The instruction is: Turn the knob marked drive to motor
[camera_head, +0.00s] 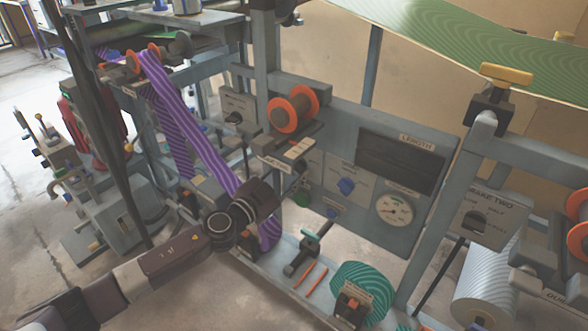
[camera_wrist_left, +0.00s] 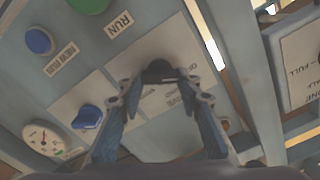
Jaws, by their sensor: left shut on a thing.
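My left gripper (camera_wrist_left: 161,82) has its two fingers closed around a dark knob (camera_wrist_left: 160,70) on a pale label plate (camera_wrist_left: 150,98) in the left wrist view. The plate's lettering is upside down and partly covered by the fingers, so I cannot read it fully or tell the knob's setting. In the head view my left gripper (camera_head: 262,198) reaches to the left end of the grey control panel (camera_head: 345,125). It hides the knob there. My right gripper is in neither view.
A blue knob (camera_head: 346,186) and a dial gauge (camera_head: 394,209) are on the same panel. A green RUN button (camera_wrist_left: 90,4) and a blue NEW RUN button (camera_wrist_left: 39,41) are close by. A purple striped web (camera_head: 190,120) runs close behind my gripper. An orange-flanged spool (camera_head: 293,108) sits above.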

